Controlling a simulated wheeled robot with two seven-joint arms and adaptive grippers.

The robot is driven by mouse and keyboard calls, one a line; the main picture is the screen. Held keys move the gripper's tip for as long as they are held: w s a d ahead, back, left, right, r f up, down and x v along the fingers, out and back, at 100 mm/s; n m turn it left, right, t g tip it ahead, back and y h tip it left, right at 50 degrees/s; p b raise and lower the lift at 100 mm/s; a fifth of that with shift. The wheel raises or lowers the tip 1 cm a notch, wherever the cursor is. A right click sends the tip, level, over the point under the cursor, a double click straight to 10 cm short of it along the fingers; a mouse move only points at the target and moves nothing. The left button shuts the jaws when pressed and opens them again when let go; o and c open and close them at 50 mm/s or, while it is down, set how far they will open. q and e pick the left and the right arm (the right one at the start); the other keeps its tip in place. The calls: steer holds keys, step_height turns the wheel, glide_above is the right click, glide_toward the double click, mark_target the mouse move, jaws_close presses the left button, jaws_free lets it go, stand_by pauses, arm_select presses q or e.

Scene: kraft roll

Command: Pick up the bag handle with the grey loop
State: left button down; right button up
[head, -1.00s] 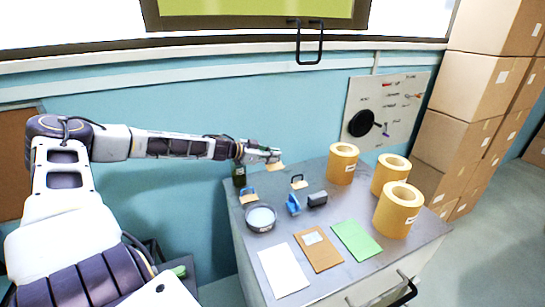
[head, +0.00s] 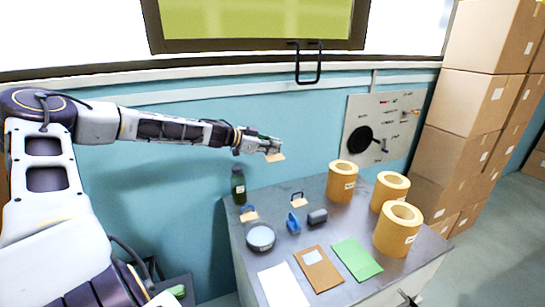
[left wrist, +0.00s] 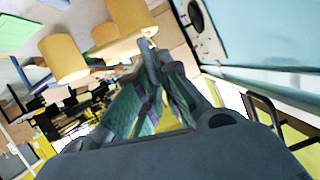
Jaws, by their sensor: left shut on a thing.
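My left gripper (head: 268,147) is shut on a bag handle and holds it in the air above the back left of the table. The handle's tan card (head: 275,157) hangs below the fingertips; its loop is hidden between the fingers, so I cannot see its colour. In the left wrist view the fingers (left wrist: 150,55) are together at the tan card (left wrist: 117,48). A handle with a blue loop (head: 249,214) and one with a dark loop (head: 298,200) stand on the table.
Kraft rolls (head: 342,181) stand at the table's right. A dark green bottle (head: 238,186) is at the back left corner. A round tin (head: 261,238), a blue item (head: 293,222), a dark block (head: 317,216) and a green sheet (head: 357,259) lie in front. Boxes (head: 470,100) are stacked right.

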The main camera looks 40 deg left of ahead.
arm_select(q)
steer(key=shift+r, duration=1.55)
arm_select(e)
steer(key=shift+d, duration=0.3)
